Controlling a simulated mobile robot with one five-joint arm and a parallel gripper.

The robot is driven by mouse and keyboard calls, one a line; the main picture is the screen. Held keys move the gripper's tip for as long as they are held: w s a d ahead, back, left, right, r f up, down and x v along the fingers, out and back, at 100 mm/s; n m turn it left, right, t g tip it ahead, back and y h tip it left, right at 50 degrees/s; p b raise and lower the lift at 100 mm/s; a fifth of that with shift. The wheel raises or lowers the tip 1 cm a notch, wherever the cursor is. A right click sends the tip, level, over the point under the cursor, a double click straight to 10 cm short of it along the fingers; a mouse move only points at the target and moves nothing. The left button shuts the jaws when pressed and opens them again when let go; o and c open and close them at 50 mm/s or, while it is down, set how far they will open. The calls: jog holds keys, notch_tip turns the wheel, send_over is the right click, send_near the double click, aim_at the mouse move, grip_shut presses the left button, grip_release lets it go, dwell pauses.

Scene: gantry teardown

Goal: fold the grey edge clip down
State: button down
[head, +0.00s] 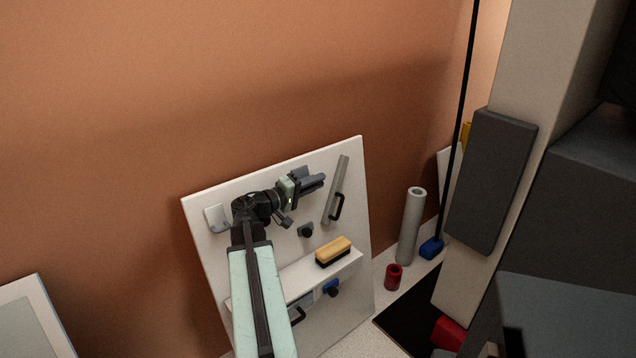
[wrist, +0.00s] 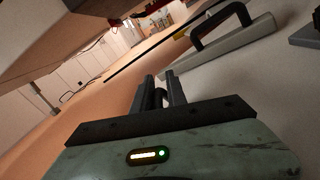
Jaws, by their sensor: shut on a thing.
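The grey edge clip (head: 334,195) appears to be the long grey bar with a black handle, tilted near the right side of the white board. In the wrist view the bar (wrist: 228,48) runs up to the right from my fingertips, and its black handle stands clear of the fingers. My gripper (head: 321,178) is beside the bar's left edge, in front of the board. In the wrist view its two dark fingers (wrist: 160,78) are close together at the bar's near end. The exact contact is small and partly hidden by the fingers.
A yellow-topped block (head: 334,250) sits on the board's white ledge (head: 300,279) below. A dark knob (head: 306,230) sticks out under my gripper.

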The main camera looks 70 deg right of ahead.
jog(key=shift+w+d+r, duration=0.1)
jog(key=shift+w+r, duration=0.1)
jog(key=shift+w, duration=0.1)
jog(key=c, duration=1.5)
grip_release()
jog(key=shift+s, duration=0.1)
